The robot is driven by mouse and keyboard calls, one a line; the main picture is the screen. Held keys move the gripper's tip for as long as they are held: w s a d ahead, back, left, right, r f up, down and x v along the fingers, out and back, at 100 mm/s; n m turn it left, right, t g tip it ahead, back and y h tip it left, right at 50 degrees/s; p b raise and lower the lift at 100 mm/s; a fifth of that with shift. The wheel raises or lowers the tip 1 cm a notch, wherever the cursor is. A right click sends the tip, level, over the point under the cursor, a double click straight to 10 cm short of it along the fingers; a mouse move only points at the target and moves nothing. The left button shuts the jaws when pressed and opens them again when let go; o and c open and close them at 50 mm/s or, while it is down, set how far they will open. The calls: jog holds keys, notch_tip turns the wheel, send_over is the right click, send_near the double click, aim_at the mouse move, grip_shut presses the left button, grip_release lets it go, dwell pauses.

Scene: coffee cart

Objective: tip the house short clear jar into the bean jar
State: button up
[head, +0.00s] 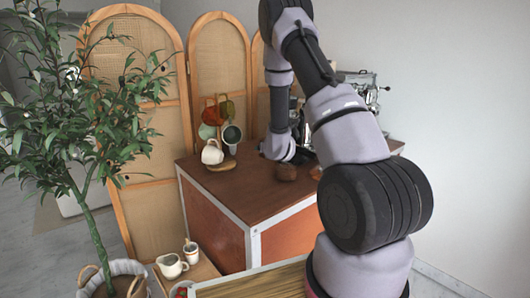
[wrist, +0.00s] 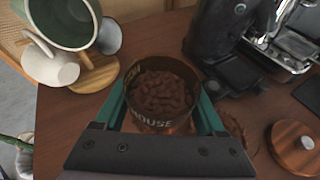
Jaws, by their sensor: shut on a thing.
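The house short clear jar (wrist: 163,122) is between the two green fingers of my gripper (wrist: 162,100) in the wrist view. It has a dark band with the word HOUSE and is full of brown beans (wrist: 162,92). It looks upright, and my gripper is shut on it. In the head view my arm hides the gripper. Brown matter (wrist: 236,128) shows just right of the right finger, partly covered; I cannot tell whether it is in the bean jar. A small brown thing (head: 285,172) sits on the cart top below my wrist in the head view.
A round wooden lid with a knob (wrist: 295,146) lies at the right. A dark machine (wrist: 225,40) and a metal espresso machine (wrist: 285,45) stand behind. The cart top (head: 245,190) is clear at front left.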

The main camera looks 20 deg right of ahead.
jog(key=d+m+y, duration=0.1)
jog(key=m+t+y, duration=0.1)
jog(key=m, duration=0.1)
jog(key=shift+s+d+f, duration=0.2)
jog(key=shift+d+f, duration=0.1)
jog(key=shift+d, duration=0.05)
jog(key=d+m+t+y, duration=0.1)
jog(key=m, duration=0.2)
jog(key=d+r+m+t+y, duration=0.1)
jog(key=m, duration=0.2)
jog(key=d+r+m+t, duration=0.1)
jog(key=m+t, duration=0.1)
jog(key=m, duration=0.2)
jog(key=shift+s+r+y, duration=0.25)
jog(key=shift+s+y, duration=0.1)
jog(key=shift+y, duration=0.05)
jog(key=shift+d+r+m+t, duration=0.25)
jog(key=shift+r+m+t, duration=0.15)
jog(key=shift+m, duration=0.7)
dwell(1.4)
jog(key=shift+d, duration=0.1)
